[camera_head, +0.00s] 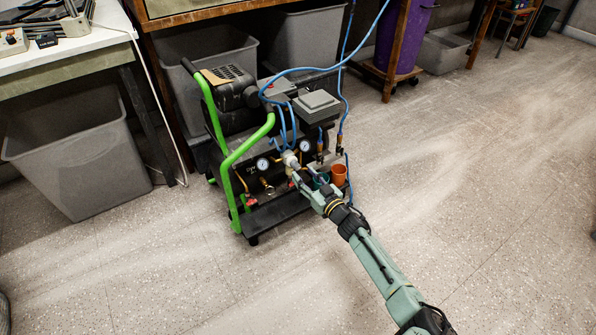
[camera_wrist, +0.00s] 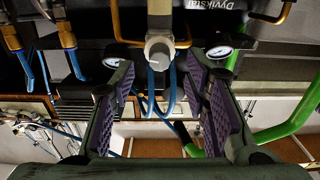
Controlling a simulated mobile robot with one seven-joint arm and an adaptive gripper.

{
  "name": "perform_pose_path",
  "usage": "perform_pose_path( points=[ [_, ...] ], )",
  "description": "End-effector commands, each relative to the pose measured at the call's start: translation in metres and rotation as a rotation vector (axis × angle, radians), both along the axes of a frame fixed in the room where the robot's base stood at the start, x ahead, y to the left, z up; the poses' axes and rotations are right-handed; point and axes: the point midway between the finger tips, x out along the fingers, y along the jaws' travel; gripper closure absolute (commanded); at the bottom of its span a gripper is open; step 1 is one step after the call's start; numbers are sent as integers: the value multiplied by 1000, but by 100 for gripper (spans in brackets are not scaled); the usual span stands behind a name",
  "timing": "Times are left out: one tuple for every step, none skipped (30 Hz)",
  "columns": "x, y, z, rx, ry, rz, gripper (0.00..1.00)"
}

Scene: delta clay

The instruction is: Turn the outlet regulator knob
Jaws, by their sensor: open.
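The outlet regulator knob (camera_wrist: 159,48) is a pale grey, rounded part on a stem, near the top middle of the wrist view, between two round gauges. In the head view it appears as a whitish knob (camera_head: 290,160) on the front of the black air compressor (camera_head: 232,95). My gripper (camera_wrist: 158,80) is open, with its two purple-padded fingers spread on either side of the knob's line. The knob appears just beyond the fingertips, and I see no contact. In the head view my gripper (camera_head: 305,179) is close to the compressor's front, partly hiding it.
Gauges (camera_head: 262,164) (camera_head: 305,146) flank the knob. Blue hoses (camera_head: 300,70) loop above the compressor, and a green handle frame (camera_head: 240,150) stands at its left. An orange cup (camera_head: 339,174) sits right of my gripper. Open floor (camera_head: 460,170) lies to the right.

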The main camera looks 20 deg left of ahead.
Motion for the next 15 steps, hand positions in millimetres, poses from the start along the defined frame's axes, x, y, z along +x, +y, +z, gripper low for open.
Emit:
perform_pose_path(
  points=[
    [5,9,-3,-2,-1,3,58],
    [9,13,-3,-2,-1,3,58],
    [12,18,-3,-2,-1,3,58],
    [15,21,-2,-1,-1,2,58],
    [17,24,-2,-1,0,2,58],
    [20,27,-3,-2,0,1,58],
    [22,29,-2,-2,-1,1,58],
    [24,31,-2,-2,-1,1,58],
    [26,33,-2,-2,-1,0,58],
    [27,35,-2,-2,-1,0,58],
    [28,36,-1,-2,-1,0,58],
    [29,37,-1,-1,0,0,58],
    [29,37,-1,-1,0,-1,58],
    [30,37,0,-1,0,-1,58],
    [30,37,0,-1,-1,-1,58]
  ],
)
